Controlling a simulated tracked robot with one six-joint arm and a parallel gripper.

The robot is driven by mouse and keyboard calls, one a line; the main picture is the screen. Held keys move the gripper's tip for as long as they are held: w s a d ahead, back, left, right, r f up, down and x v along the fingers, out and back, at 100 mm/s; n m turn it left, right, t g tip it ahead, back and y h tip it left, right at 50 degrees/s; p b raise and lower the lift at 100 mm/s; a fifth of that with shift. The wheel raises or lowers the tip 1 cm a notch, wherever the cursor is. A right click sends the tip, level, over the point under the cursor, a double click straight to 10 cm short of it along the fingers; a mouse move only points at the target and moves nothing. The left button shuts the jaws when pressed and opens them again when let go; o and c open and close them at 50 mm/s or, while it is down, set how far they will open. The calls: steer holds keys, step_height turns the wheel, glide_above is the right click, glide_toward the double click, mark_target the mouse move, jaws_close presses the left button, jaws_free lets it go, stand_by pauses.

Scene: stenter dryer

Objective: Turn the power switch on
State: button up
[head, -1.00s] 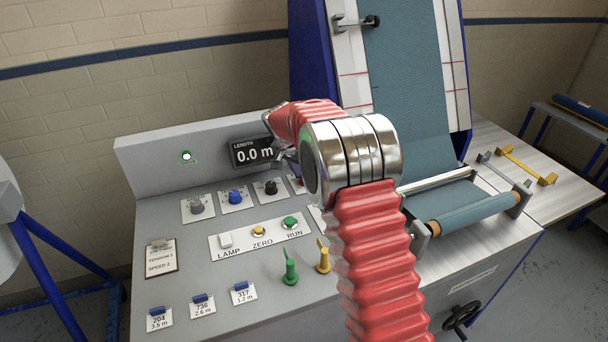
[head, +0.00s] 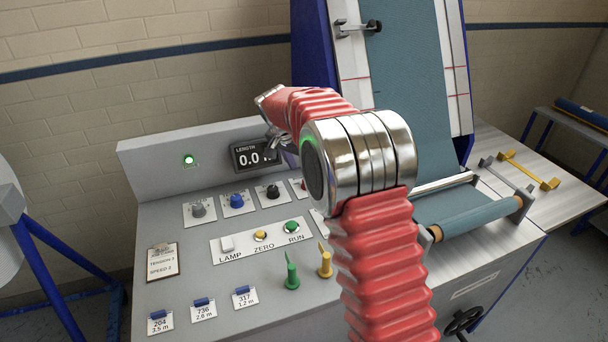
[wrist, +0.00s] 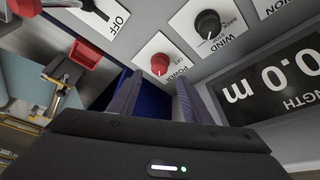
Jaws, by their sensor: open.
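The power switch (wrist: 160,63) is a small red round knob on a white plate marked POWER, upside down in the wrist view. Its set position is too small to read. In the head view the red knob (head: 302,184) shows only partly beside my arm. My gripper (wrist: 157,88) is open and empty, its two dark fingers pointing towards the knob, one to each side of it in the picture. The knob appears beyond the fingertips, apart from them. In the head view my gripper is mostly hidden behind my wrist, in front of the length display.
The black WIND knob (wrist: 207,24) and length display (wrist: 272,88) lie close to the power plate. A red-handled lever (wrist: 27,7) with an OFF label is at upper left. A green light (head: 188,160) is lit. Lamp, zero and run buttons (head: 261,236) sit nearer.

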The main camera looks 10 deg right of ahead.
steer(key=v, duration=0.7)
steer(key=shift+f, duration=0.1)
